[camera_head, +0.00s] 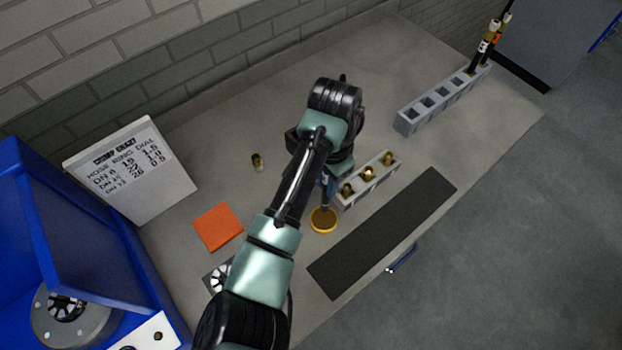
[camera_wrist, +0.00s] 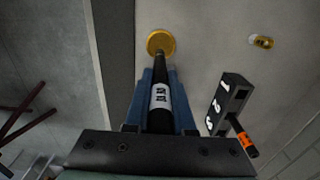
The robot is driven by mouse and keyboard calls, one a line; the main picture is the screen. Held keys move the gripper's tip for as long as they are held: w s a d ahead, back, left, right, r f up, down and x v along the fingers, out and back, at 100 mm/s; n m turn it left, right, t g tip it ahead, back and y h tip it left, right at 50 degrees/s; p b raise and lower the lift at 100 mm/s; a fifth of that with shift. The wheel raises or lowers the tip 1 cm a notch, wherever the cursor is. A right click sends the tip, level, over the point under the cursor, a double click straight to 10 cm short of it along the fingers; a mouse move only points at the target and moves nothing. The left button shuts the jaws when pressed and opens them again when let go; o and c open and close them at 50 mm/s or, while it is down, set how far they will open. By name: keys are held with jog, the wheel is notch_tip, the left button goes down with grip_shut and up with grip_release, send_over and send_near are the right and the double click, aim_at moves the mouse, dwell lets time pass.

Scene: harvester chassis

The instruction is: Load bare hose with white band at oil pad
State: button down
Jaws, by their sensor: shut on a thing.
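My gripper (camera_wrist: 160,85) is shut, its blue fingers on either side of a black hose with a white band (camera_wrist: 160,97). Dark marks show on the band. The hose's far end overlaps the round yellow oil pad (camera_wrist: 161,42) in the wrist view; I cannot tell whether it touches. In the head view, my gripper (camera_head: 328,184) points down just above the oil pad (camera_head: 323,220), with my arm hiding part of it.
A grey block with several gold fittings (camera_head: 345,201) stands beside a black mat (camera_head: 385,232). A loose fitting (camera_head: 257,163) and an orange square (camera_head: 218,227) lie left. A grey rack (camera_head: 408,125) with hoses stands back right. A blue machine (camera_head: 92,235) fills the left.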

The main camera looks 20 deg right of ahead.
aim_at(326, 198)
jog(key=f+b, duration=0.2)
jog(key=f, duration=0.1)
jog(key=f+b, duration=0.3)
jog(key=shift+w+d, duration=0.1)
jog(key=shift+w, duration=0.1)
jog(key=shift+s+r, duration=0.1)
jog(key=shift+r, duration=0.05)
jog(key=shift+f+b, duration=0.3)
jog(key=shift+f, duration=0.4)
dwell(2.0)
jog(key=shift+r, duration=0.15)
notch_tip(326, 198, up, 7)
jog(key=p, duration=0.7)
dwell(0.8)
